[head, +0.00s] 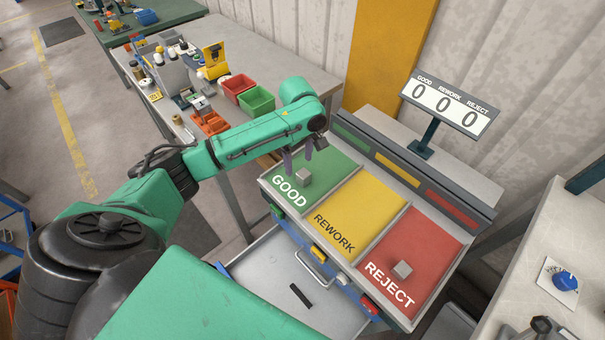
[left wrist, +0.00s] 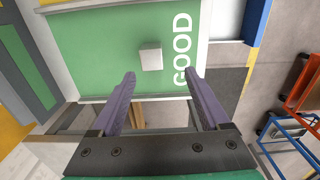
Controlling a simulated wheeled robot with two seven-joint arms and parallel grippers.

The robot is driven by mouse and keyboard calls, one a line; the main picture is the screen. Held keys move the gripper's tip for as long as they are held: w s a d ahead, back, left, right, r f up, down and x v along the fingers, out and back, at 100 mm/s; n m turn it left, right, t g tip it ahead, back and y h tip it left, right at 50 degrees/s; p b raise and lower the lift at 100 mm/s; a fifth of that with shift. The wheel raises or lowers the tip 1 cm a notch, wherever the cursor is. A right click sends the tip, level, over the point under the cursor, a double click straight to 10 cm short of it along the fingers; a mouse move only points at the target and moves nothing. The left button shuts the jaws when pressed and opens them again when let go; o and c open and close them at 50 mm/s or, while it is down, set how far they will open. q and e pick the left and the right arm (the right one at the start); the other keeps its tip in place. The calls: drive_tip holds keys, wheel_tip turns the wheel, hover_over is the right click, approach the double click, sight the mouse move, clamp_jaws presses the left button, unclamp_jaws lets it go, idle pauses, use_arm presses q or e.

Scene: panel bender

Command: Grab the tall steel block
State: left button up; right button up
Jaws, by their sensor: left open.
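A small grey steel block (head: 304,178) stands on the green GOOD panel (head: 334,168). It also shows in the left wrist view (left wrist: 151,58), on the green surface beside the word GOOD. A second grey block (head: 403,269) stands on the red REJECT panel (head: 425,243). I cannot tell for sure which block is the taller. My left gripper (head: 298,158) is open and empty, with its purple fingers close to the block on GOOD. In the left wrist view the block lies beyond the fingertips (left wrist: 158,80), roughly between their lines, not gripped. My right gripper is not in view.
The yellow REWORK panel (head: 364,211) between the two is empty. A counter sign (head: 449,105) reading 0 0 0 stands behind the panels. An open grey drawer (head: 262,277) below holds a dark strip (head: 300,296). Red and green bins (head: 257,100) stand on the left bench.

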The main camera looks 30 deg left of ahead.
sight(303, 173)
use_arm(q)
drive_tip(key=f, duration=0.2)
drive_tip(key=f+p, duration=0.1)
drive_tip(key=f, duration=0.1)
drive_tip(key=w+d+f, duration=0.1)
drive_tip(key=f, duration=0.2)
drive_tip(key=shift+w+p, duration=0.1)
drive_tip(key=shift+p, duration=0.2)
drive_tip(key=shift+f, duration=0.1)
drive_tip(key=shift+c, duration=0.9)
drive_tip(key=c, duration=1)
clamp_jaws()
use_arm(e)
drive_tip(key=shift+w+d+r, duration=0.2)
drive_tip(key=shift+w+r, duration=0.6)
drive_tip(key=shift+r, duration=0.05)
